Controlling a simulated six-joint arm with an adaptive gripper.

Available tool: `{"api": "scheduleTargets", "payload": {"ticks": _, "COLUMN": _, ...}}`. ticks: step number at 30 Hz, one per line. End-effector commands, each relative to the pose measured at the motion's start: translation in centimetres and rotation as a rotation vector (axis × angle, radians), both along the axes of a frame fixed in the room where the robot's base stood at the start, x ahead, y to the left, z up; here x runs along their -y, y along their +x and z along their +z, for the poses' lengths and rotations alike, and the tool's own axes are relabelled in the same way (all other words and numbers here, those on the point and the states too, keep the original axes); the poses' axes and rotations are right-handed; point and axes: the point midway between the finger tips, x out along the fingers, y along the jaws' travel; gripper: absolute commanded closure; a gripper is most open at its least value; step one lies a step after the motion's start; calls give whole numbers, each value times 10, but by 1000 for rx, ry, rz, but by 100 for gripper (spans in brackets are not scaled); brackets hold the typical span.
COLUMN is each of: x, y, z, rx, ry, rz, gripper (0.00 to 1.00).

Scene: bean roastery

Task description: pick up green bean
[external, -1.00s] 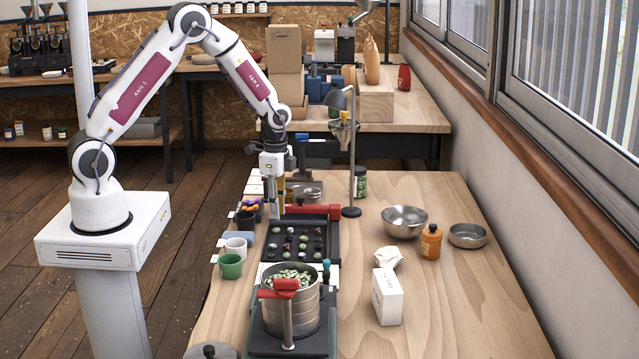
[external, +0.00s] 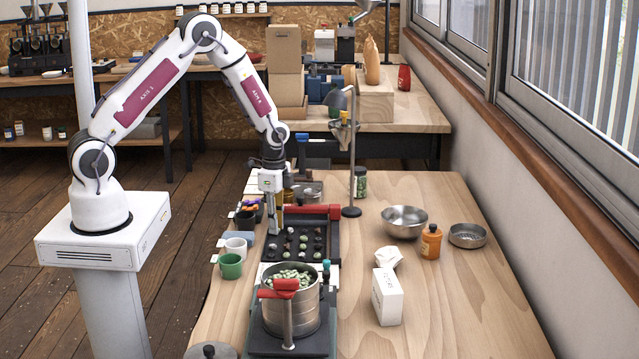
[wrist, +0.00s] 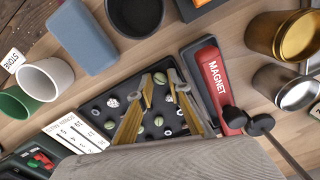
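A black sorting tray (external: 323,245) holds beans in small hollows, some green, some pale and some dark. One green bean (external: 304,239) sits in the tray's middle. In the wrist view, a green bean (wrist: 158,121) lies in the tray between the fingers, and another (wrist: 160,78) shows near the fingertips. My gripper (external: 274,230) is at the tray's left rear part, pointing down. In the wrist view, my gripper (wrist: 160,80) has its two yellowish fingers apart with nothing held. How high the fingertips are above the beans is hard to tell.
A red magnet bar (wrist: 215,85) runs along the tray's back edge. A metal pot of green beans (external: 290,310) stands in front. Green (external: 230,266) and white (external: 236,247) cups stand left. A lamp pole (external: 351,150) rises behind right. The table's right side has free room.

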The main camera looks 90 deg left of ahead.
Motion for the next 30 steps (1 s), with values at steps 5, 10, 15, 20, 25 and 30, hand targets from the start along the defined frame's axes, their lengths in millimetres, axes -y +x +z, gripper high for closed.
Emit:
{"api": "scheduleTargets", "payload": {"ticks": 5, "x": 0, "y": 0, "z": 0, "rx": 0, "ry": 0, "rz": 0, "gripper": 92}}
{"api": "scheduleTargets", "payload": {"ticks": 10, "x": 0, "y": 0, "z": 0, "rx": 0, "ry": 0, "rz": 0, "gripper": 92}}
{"api": "scheduleTargets", "payload": {"ticks": 15, "x": 0, "y": 0, "z": 0, "rx": 0, "ry": 0, "rz": 0, "gripper": 92}}
{"api": "scheduleTargets", "payload": {"ticks": 20, "x": 0, "y": 0, "z": 3, "rx": 0, "ry": 0, "rz": 0, "gripper": 92}}
{"api": "scheduleTargets", "payload": {"ticks": 25, "x": 0, "y": 1, "z": 12, "rx": 3, "ry": 1, "rz": 0, "gripper": 92}}
{"api": "scheduleTargets", "payload": {"ticks": 30, "x": 0, "y": 1, "z": 29, "rx": 3, "ry": 1, "rz": 0, "gripper": 92}}
